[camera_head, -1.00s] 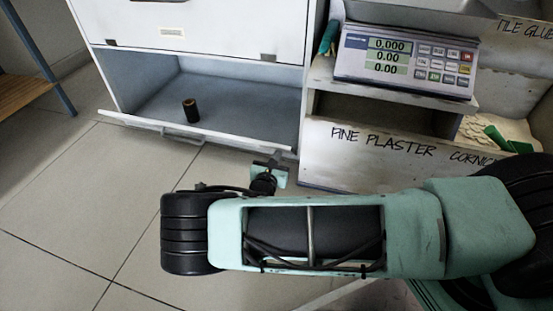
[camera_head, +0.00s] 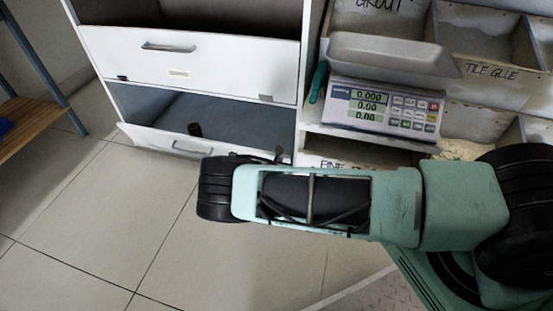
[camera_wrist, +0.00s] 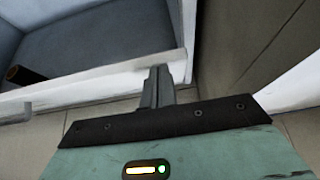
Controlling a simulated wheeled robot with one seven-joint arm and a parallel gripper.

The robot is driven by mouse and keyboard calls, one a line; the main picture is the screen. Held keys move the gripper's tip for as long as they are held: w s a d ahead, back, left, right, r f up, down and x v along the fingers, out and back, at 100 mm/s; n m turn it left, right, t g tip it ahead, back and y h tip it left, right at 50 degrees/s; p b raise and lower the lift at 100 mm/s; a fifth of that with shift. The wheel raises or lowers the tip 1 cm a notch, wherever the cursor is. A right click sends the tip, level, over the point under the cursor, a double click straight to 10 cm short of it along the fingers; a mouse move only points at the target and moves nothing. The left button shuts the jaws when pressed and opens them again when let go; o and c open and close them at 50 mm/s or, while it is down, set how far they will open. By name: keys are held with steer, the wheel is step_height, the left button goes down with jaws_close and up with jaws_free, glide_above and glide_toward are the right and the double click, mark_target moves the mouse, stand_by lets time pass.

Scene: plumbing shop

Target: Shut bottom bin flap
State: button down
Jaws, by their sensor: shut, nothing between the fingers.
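The bottom bin flap (camera_head: 160,138) is white and leans outward, partly open, at the foot of the cabinet in the head view. Its handle shows on its outer face. In the wrist view the flap (camera_wrist: 95,86) is a pale strip along the front of the grey bin interior. My gripper (camera_wrist: 157,88) is shut and empty, with its fingertips at the flap's edge near the right end; I cannot tell whether they touch. In the head view my arm hides most of the gripper and the flap's right part.
The upper flap (camera_head: 200,62) is closed. A scale (camera_head: 385,108) stands on the shelf unit to the right. A wooden-shelved rack (camera_head: 35,120) is at left. The tiled floor in front is clear.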

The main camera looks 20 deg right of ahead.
steer(key=w+p, duration=0.1)
steer(key=w+d+r+g+y+p, duration=0.1)
steer(key=w+d+g+p, duration=0.1)
steer(key=p, duration=0.1)
steer(key=shift+d+r, duration=0.25)
steer(key=shift+r, duration=0.05)
steer(key=shift+w+d+r+p, duration=0.1)
steer(key=shift+w+d+p, duration=0.2)
steer(key=shift+w+d, duration=0.35)
steer(key=shift+w, duration=0.2)
steer(key=shift+a, duration=0.1)
